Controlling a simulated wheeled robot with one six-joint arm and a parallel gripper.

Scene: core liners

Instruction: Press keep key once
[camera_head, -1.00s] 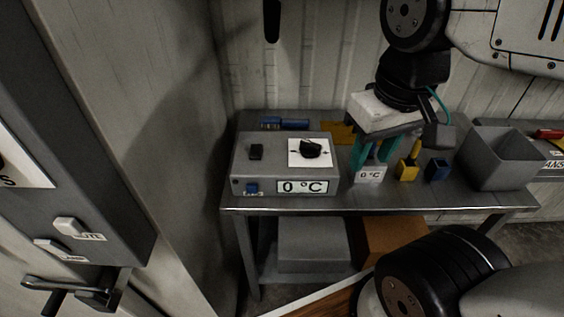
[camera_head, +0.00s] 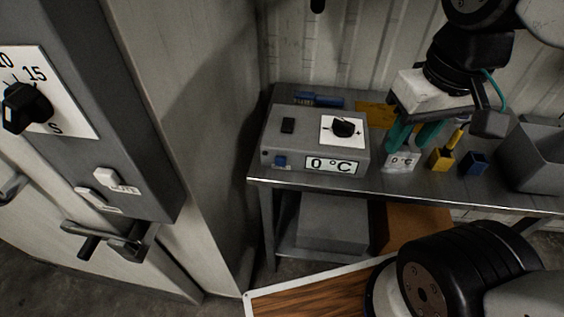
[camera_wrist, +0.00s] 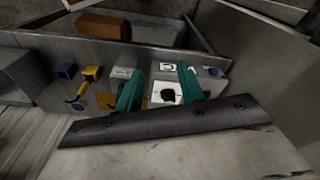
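Two white keys are on the grey door panel (camera_head: 120,150) at the left in the head view. The upper key (camera_head: 109,178) has a label that looks like "MUTE"; the lower key (camera_head: 91,196) has a label too small to read. A blue button (camera_head: 281,162) with an unreadable label is on the front of the grey box (camera_head: 292,146) on the bench. I cannot tell which is the keep key. My gripper (camera_head: 408,147) is over the bench, right of the box, with teal fingers apart and nothing between them. The fingers also show in the wrist view (camera_wrist: 160,72).
The box has a black dial (camera_head: 343,127) and a "0 °C" display (camera_head: 334,165). Door handles (camera_head: 118,240) jut out below the panel.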

